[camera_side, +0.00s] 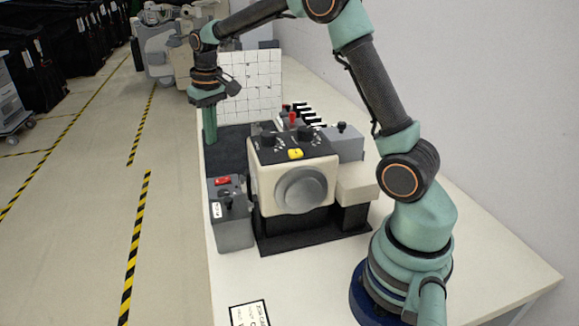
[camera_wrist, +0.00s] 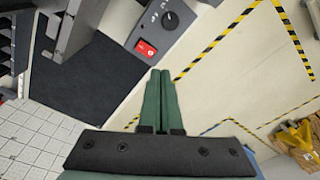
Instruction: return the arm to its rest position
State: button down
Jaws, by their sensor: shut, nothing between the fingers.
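My gripper (camera_side: 210,124) points down above the far left part of the table, over the dark mat (camera_side: 232,150). In the wrist view its two green fingers (camera_wrist: 161,76) lie together with nothing between them. My arm reaches from its base at the front right, up and over the equipment, to the left. The fingers stand apart from the grey control box (camera_side: 232,220) with the red switch, which also shows in the wrist view (camera_wrist: 148,30). Whether the fingertips touch the mat cannot be told.
A cream machine (camera_side: 262,188) with a large round dial stands mid-table on a black base. Grey boxes (camera_side: 345,145) stand behind it. A white tiled panel (camera_side: 255,82) stands at the back. The table (camera_side: 300,290) is mostly clear at the front, with a printed label (camera_side: 249,314).

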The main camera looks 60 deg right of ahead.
jog(key=s+a+r+n+t, duration=0.1)
jog(key=s+a+r, duration=0.25)
jog(key=s, duration=0.25)
jog(key=s+a+r+t, duration=0.1)
jog(key=s+a+r, duration=0.1)
jog(key=s+r, duration=0.3)
jog(key=s+a+f+n+t, duration=0.1)
jog(key=s+a+t, duration=0.1)
jog(key=s, duration=0.7)
jog(key=shift+s+a+f, duration=0.3)
jog(key=shift+a+f, duration=0.1)
jog(key=shift+a, duration=0.05)
